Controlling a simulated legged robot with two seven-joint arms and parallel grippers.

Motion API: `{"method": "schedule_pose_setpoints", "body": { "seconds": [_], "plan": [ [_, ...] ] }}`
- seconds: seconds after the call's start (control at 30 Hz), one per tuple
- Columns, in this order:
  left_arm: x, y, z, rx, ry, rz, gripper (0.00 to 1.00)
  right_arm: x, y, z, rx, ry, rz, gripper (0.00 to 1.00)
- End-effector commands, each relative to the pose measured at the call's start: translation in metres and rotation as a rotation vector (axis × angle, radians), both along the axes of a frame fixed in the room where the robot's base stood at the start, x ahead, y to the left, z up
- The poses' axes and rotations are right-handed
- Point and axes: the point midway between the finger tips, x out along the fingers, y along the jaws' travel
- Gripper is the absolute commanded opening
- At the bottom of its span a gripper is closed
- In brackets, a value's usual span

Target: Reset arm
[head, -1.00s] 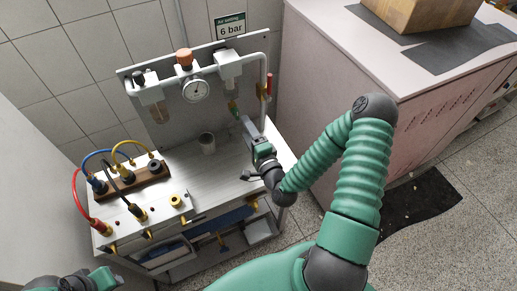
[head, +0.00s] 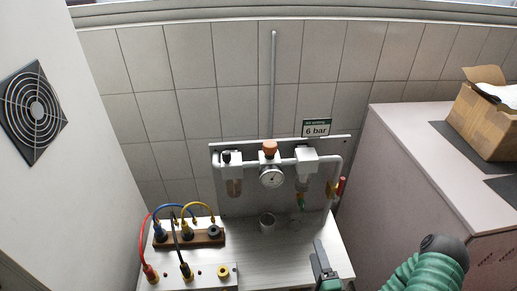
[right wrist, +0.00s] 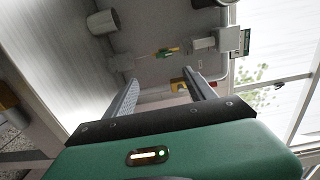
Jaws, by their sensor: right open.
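My right arm (head: 430,270) is green and segmented and enters the head view at the bottom right. My right gripper (head: 319,250) is over the right part of the workbench top (head: 290,240), in front of the gauge panel. In the right wrist view my right gripper (right wrist: 163,90) has its two dark fingers apart with nothing between them. The fingers point toward the panel's pipework. My left arm and gripper are out of view.
A grey cup (head: 267,222) stands on the bench, left of my right gripper. The panel carries a pressure gauge (head: 271,177) and a red-handled valve (head: 341,187). Coloured cables (head: 146,245) loop at the left. A pink cabinet (head: 400,170) bearing a cardboard box (head: 490,125) stands at right.

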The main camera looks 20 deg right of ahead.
Motion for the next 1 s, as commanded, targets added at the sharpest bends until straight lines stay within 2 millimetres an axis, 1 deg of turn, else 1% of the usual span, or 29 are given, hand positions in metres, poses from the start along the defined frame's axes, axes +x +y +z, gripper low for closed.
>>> {"method": "schedule_pose_setpoints", "body": {
  "seconds": [0.07, 0.17, 0.2, 0.27, 0.3, 0.33, 0.37, 0.43, 0.47, 0.5, 0.57, 0.6, 0.7, 0.8, 0.83, 1.0],
  "plan": [
    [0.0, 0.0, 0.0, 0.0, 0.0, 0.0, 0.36, 0.01, 0.012, -0.006, -0.078, 0.067, 0.082, 0.64],
    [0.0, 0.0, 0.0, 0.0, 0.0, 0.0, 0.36, 0.027, 0.038, -0.029, -0.3, 0.263, 0.289, 0.64],
    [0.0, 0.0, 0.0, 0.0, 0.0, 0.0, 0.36, 0.031, 0.048, -0.04, -0.419, 0.361, 0.387, 0.64],
    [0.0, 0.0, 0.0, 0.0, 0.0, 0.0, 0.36, 0.033, 0.056, -0.053, -0.602, 0.516, 0.523, 0.64],
    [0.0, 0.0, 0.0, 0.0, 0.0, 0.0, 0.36, 0.033, 0.057, -0.058, -0.715, 0.614, 0.598, 0.64],
    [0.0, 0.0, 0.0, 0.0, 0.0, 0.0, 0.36, 0.031, 0.057, -0.059, -0.794, 0.683, 0.652, 0.64],
    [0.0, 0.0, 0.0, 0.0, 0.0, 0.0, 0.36, 0.029, 0.057, -0.057, -0.867, 0.75, 0.698, 0.64],
    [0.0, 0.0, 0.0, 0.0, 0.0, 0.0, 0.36, 0.022, 0.057, -0.045, -1.011, 0.889, 0.796, 0.64],
    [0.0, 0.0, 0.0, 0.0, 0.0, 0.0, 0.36, 0.018, 0.059, -0.036, -1.062, 0.943, 0.835, 0.64],
    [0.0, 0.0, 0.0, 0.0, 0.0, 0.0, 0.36, 0.011, 0.063, -0.023, -1.116, 1.006, 0.886, 0.64],
    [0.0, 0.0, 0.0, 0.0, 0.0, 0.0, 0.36, -0.002, 0.074, -0.003, -1.171, 1.079, 0.962, 0.64],
    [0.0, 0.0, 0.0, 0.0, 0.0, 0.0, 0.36, -0.012, 0.083, 0.01, -1.192, 1.114, 1.014, 0.64],
    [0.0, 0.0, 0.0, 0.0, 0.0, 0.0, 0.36, -0.036, 0.105, 0.035, -1.211, 1.16, 1.129, 0.64],
    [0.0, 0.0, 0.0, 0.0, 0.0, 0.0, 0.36, -0.051, 0.119, 0.048, -1.207, 1.175, 1.2, 0.64],
    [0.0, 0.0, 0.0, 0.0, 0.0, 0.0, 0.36, -0.054, 0.12, 0.049, -1.206, 1.178, 1.212, 0.64],
    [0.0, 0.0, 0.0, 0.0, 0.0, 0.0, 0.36, -0.057, 0.121, 0.049, -1.202, 1.183, 1.223, 0.64]
  ]
}}
